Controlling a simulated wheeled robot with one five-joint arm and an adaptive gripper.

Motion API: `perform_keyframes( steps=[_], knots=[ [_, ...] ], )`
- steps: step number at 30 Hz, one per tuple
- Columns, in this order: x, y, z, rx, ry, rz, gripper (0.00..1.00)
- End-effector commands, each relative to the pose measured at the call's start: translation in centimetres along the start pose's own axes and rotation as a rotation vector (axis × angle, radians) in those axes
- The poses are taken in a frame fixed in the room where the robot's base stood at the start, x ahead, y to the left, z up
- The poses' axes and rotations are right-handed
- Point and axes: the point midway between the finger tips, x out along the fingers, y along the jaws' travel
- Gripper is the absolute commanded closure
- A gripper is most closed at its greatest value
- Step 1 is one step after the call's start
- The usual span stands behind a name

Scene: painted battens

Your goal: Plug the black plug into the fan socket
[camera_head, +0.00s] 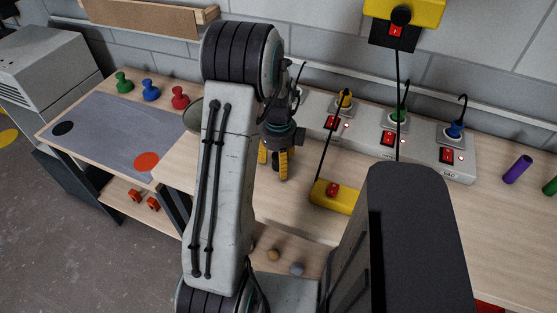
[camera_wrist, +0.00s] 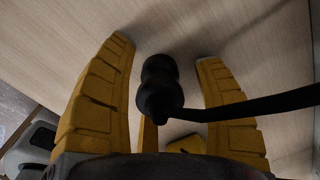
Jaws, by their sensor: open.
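My gripper (camera_head: 273,167) is open above the wooden bench, left of the yellow switch box. In the wrist view the black plug (camera_wrist: 160,88) is between the two spread yellow fingers, with a gap on either side. Its black cord runs off to the right. The head view does not show this plug clearly; my gripper and arm hide that spot. The grey socket strip (camera_head: 377,146) runs along the back, with yellow, green and blue plugs in sockets beside red switches. Its left end is partly behind my gripper. I cannot read which socket is labelled fan.
A yellow switch box (camera_head: 335,196) lies on the bench with a cord rising from it. Another yellow box (camera_head: 405,10) hangs on the wall, its cord dropping in front of the strip. A purple cylinder (camera_head: 517,169) lies at right. Coloured pegs stand at the left.

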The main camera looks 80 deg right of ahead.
Motion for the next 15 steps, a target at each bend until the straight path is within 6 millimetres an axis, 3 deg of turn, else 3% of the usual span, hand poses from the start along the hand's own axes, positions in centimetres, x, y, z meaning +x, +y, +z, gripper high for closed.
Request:
perform_keyframes(
  steps=[15],
  knots=[
    [-0.04,-0.02,0.01,0.0,0.0,-0.001,0.8]
  ],
)
